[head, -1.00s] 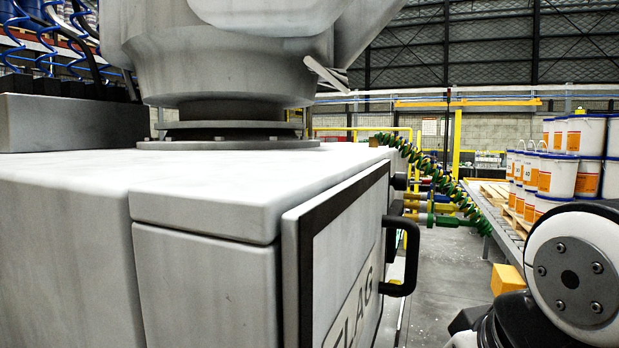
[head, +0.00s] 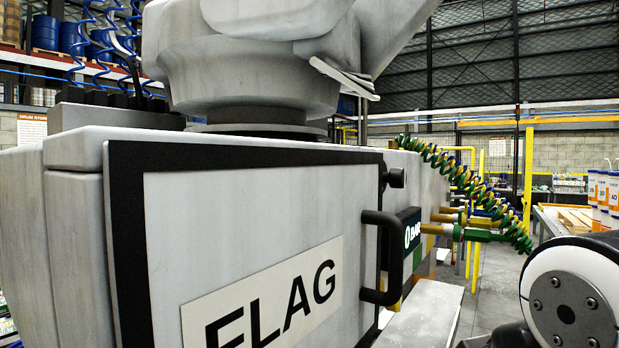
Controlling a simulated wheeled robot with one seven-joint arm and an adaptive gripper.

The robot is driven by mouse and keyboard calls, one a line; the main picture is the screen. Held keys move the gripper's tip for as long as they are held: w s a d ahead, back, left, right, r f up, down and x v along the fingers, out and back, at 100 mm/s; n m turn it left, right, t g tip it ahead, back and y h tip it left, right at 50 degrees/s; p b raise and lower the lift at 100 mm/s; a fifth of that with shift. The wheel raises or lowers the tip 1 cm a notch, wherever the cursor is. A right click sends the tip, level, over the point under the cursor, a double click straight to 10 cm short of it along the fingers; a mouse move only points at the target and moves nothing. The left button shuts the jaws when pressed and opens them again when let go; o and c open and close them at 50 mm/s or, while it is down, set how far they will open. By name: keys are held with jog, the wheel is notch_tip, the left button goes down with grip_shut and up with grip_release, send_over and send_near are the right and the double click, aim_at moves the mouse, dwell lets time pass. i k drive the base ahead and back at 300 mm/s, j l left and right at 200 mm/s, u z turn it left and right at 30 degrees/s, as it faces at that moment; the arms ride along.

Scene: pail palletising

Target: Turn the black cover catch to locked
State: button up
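The grey cabinet carries a cover panel (head: 240,225) with a black frame and a label reading "FLAG", partly cut off by the lower edge of the head view. A small black knob (head: 396,178) sits by the panel's upper right corner and looks like the cover catch. I cannot tell whether it is turned to locked. A black bar handle (head: 391,258) stands out below it. My gripper is not in view; only a white and black part of my arm shows at the lower right.
Green and yellow coiled hoses (head: 465,180) and fittings (head: 468,233) stick out right of the cabinet. A large grey machine base (head: 250,70) stands on top. White pails (head: 606,195) stand at the far right. Grey floor (head: 490,300) shows between cabinet and arm.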

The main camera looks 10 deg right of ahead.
aim_at(397, 178)
jog(key=l+z, duration=0.15)
jog(key=i+l+z, duration=0.15)
jog(key=l, duration=0.15)
jog(key=l+u, duration=0.1)
jog(key=l, duration=0.3)
jog(key=k+l+u, duration=0.1)
jog(key=l+u, duration=0.2)
jog(key=k+l+u, duration=0.1)
jog(key=u, duration=0.15)
